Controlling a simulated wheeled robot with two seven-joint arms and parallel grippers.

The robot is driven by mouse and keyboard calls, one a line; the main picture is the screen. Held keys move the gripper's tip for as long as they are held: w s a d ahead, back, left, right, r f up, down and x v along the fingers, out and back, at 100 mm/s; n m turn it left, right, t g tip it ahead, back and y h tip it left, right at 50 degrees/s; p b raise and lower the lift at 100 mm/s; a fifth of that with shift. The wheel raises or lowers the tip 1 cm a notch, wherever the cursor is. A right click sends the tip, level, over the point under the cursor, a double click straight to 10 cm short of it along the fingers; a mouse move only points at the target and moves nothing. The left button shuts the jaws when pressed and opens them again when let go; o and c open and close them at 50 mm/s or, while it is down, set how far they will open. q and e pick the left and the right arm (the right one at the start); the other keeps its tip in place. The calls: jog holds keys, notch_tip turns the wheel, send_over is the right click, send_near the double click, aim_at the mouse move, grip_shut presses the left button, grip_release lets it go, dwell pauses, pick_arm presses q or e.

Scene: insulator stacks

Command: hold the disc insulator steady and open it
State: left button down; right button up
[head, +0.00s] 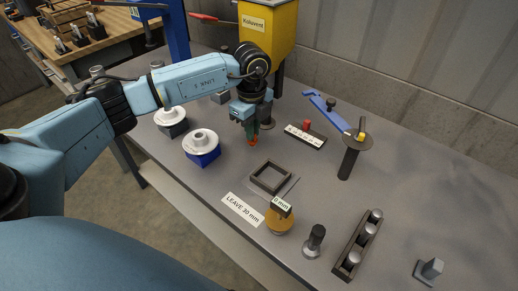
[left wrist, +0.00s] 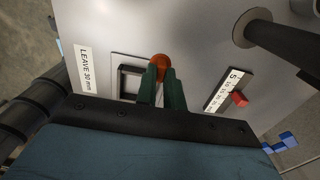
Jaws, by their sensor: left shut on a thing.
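A white disc insulator (head: 201,140) sits on a blue block (head: 203,158) at the table's left side. A second white one (head: 171,115) stands on a dark block behind it. My left gripper (head: 252,138) points down above the table, right of the nearer insulator and apart from it. Its dark green fingers are shut on a small orange-red round thing (left wrist: 160,66), mostly hidden between the tips. In the left wrist view the fingers (left wrist: 162,85) come together on it, and no white insulator shows there. My right gripper is in neither view.
A square dark frame (head: 270,177) lies in front of my gripper, near a "LEAVE 30 mm" label (head: 243,209). An amber piece marked "0 mm" (head: 279,220), a scale with a red slider (head: 305,135) and a dark post (head: 348,164) stand around.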

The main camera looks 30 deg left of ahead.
aim_at(253, 145)
pick_arm(q)
jog(key=shift+f, duration=0.95)
jog(key=shift+f+b, duration=0.3)
jog(key=shift+f, duration=1.6)
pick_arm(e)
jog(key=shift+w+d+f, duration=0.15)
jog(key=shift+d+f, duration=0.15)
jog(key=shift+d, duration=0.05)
pick_arm(q)
jog(key=shift+f, duration=0.1)
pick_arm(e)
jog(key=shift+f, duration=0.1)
pick_arm(q)
jog(key=c, duration=1.5)
grip_release()
jog(key=shift+r, duration=0.2)
notch_tip(253, 145, up, 12)
jog(key=shift+f+p, duration=0.1)
jog(key=shift+p, duration=0.6)
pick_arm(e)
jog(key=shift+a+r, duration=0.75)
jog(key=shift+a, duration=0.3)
